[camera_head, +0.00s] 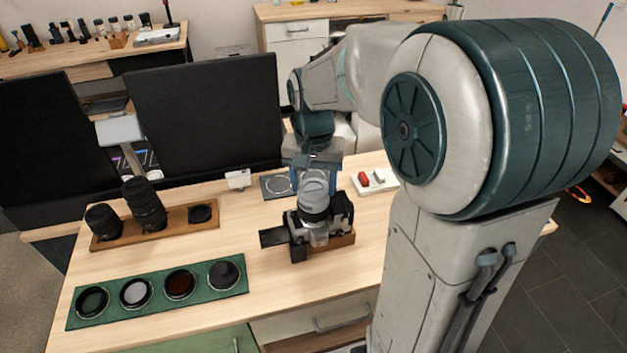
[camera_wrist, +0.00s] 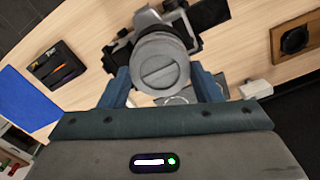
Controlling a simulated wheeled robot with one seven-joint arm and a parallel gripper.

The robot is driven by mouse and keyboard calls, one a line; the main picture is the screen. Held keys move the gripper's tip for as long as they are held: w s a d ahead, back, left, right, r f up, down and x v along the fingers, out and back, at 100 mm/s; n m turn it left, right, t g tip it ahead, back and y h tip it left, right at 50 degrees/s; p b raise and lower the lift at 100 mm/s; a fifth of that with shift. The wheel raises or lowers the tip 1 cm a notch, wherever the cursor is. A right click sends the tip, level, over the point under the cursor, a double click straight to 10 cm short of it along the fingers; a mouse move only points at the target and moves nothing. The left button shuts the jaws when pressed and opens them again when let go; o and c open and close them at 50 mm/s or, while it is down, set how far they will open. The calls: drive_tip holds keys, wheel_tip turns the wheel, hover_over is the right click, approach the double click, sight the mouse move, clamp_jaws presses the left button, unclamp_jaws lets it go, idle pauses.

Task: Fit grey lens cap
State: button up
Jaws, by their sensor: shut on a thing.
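The camera (camera_head: 339,213) sits on the table, with its lens pointing up toward my gripper. It also shows in the wrist view (camera_wrist: 190,22), behind the cap. The grey lens cap (camera_head: 314,187) is a round disc with a slot across its face, seen in the wrist view (camera_wrist: 163,72). It lines up over the lens; whether it is seated or just above the lens, I cannot tell. My gripper (camera_wrist: 163,68) is shut on the cap, with one blue finger on each side.
A green tray (camera_head: 75,322) with several round pieces lies at front left. A wooden rack (camera_head: 178,225) holding dark lenses stands behind it. A grey mat with a ring (camera_head: 268,187), a small white box (camera_head: 238,179) and a white tray (camera_head: 388,185) lie behind the camera. Monitors (camera_head: 205,115) stand at the back.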

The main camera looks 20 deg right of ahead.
idle(0.3)
drive_tip(key=o, duration=1.4)
drive_tip(key=shift+o, duration=0.2)
drive_tip(key=shift+r+p, duration=2.8)
drive_tip(key=shift+r, duration=0.8)
drive_tip(key=shift+f, duration=0.1)
drive_tip(key=s+r+n+t, duration=0.1)
drive_tip(key=s+n+t, duration=0.2)
drive_tip(key=s, duration=1.1)
drive_tip(key=shift+s+d+r+n+t, duration=0.2)
drive_tip(key=shift+d+r+n+t, duration=0.15)
drive_tip(key=shift+n, duration=0.45)
